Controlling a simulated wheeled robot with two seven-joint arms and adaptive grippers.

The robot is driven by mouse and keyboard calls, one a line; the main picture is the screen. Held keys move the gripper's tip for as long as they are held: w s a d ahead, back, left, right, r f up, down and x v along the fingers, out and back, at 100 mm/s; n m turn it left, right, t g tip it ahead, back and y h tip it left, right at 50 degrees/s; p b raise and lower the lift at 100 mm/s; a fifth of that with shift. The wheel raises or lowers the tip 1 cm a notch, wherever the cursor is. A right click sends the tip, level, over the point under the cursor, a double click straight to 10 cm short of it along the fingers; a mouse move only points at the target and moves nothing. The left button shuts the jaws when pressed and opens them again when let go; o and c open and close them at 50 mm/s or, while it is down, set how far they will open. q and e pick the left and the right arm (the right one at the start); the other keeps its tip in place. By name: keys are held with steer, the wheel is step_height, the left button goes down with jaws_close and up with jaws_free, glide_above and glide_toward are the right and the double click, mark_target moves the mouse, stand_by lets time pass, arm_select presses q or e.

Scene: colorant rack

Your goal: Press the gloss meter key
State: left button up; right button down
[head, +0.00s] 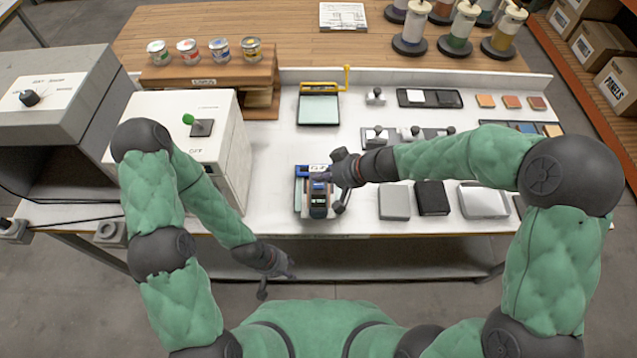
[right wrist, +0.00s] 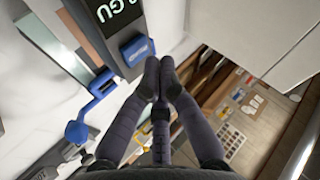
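The gloss meter (head: 318,204) stands near the table's front edge, a dark, box-like device with a blue part at its back. My right gripper (head: 328,178) is over the meter. In the right wrist view its fingertips (right wrist: 160,72) are together and empty, just beside the blue key, with a small gap seeming to remain. My left gripper (head: 280,275) hangs in front of the table's front edge, away from the meter; its finger opening is unclear.
A white box with a green knob (head: 188,119) stands left. A yellow-handled frame (head: 319,108) lies behind. Paint cans (head: 220,50) stand on a wooden riser.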

mark_target(322, 185)
steer(key=shift+f, duration=0.1)
steer(key=shift+f+b, duration=0.35)
steer(key=shift+b, duration=0.4)
steer(key=shift+f+b, duration=0.3)
steer(key=shift+b, duration=0.2)
stand_by(0.7)
steer(key=shift+r, duration=0.15)
stand_by(0.3)
steer(key=shift+r+p, duration=0.4)
steer(key=shift+r, duration=0.2)
steer(key=shift+r+p, duration=1.65)
steer(key=shift+r, duration=0.9)
